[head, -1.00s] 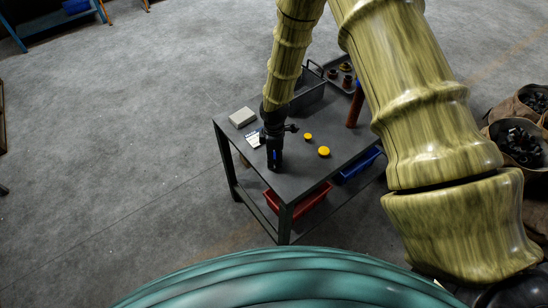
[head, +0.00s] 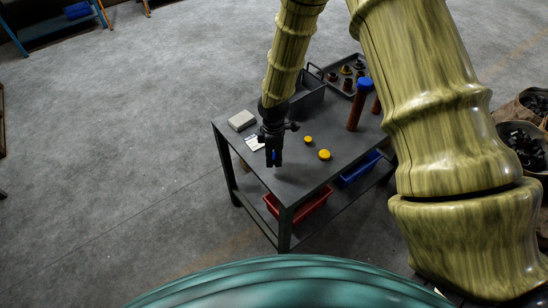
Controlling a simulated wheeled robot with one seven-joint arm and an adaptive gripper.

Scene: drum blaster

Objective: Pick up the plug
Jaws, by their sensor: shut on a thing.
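My gripper (head: 275,162) points down over the front left part of the dark table (head: 300,185). It is shut on the plug, which the fingers mostly hide. Only a small blue patch (head: 276,154) shows between the fingers. I cannot tell the plug's full shape, or whether it is clear of the tabletop. Two round yellow caps lie to the right of the gripper, a small one (head: 308,139) and a larger one (head: 324,155).
A pale grey box (head: 241,121) and a white card (head: 254,143) lie left of the gripper. A dark bin (head: 308,99), a tray of small parts (head: 333,76) and a blue-topped brown cylinder (head: 354,110) stand behind. Red (head: 312,206) and blue (head: 358,170) bins sit below.

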